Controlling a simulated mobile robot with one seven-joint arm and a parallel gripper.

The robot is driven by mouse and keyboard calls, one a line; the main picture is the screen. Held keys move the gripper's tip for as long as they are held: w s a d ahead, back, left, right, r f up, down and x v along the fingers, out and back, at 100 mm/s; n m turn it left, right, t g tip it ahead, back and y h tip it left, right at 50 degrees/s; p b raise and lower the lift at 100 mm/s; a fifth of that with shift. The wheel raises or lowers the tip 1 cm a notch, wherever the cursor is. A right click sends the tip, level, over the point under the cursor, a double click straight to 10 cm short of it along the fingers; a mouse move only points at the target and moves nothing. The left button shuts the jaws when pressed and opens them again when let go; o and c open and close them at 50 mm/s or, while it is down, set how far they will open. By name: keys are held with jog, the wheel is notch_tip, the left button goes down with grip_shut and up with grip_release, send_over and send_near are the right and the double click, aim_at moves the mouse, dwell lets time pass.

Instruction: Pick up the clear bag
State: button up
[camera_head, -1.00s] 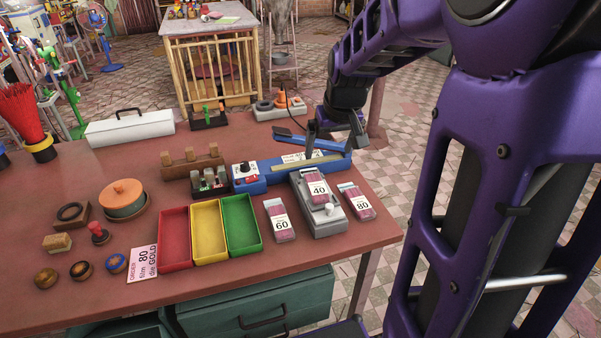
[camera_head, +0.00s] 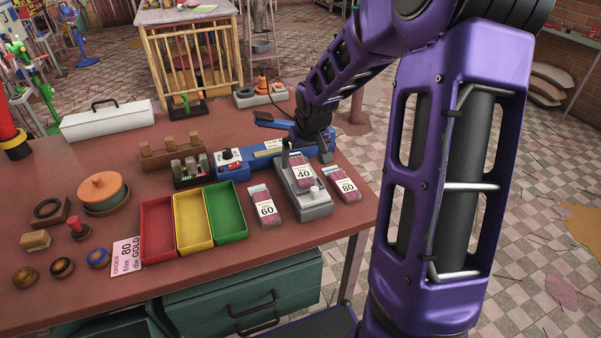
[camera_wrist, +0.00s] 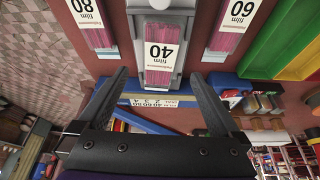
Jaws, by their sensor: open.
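Several clear film bags of pink sticks with white labels lie on the table. The bag marked 40 (camera_head: 303,171) rests on a grey device (camera_head: 310,206); the bag marked 60 (camera_head: 265,208) lies left of it and the bag marked 80 (camera_head: 345,188) right of it. My gripper (camera_head: 305,150) is open and empty, just behind the 40 bag. In the wrist view, its spread fingertips (camera_wrist: 157,75) point toward the 40 bag (camera_wrist: 160,62), which lies between their lines. The 80 bag (camera_wrist: 92,22) and 60 bag (camera_wrist: 232,25) lie outside the fingers.
A blue sealer-like device (camera_head: 236,165) lies below my gripper. Red (camera_head: 144,230), yellow (camera_head: 181,247) and green (camera_head: 216,238) trays stand to the left. An order card (camera_head: 126,256) reads film 80, die GOLD. The table's right edge is close to the 80 bag.

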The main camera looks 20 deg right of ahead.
aim_at(301, 168)
jog(key=x, duration=0.4)
jog(key=shift+w+f+b, duration=0.2)
jog(key=shift+f+b, duration=0.05)
jog(key=shift+b, duration=0.1)
jog(key=shift+c, duration=0.3)
jog(key=c, duration=1.4)
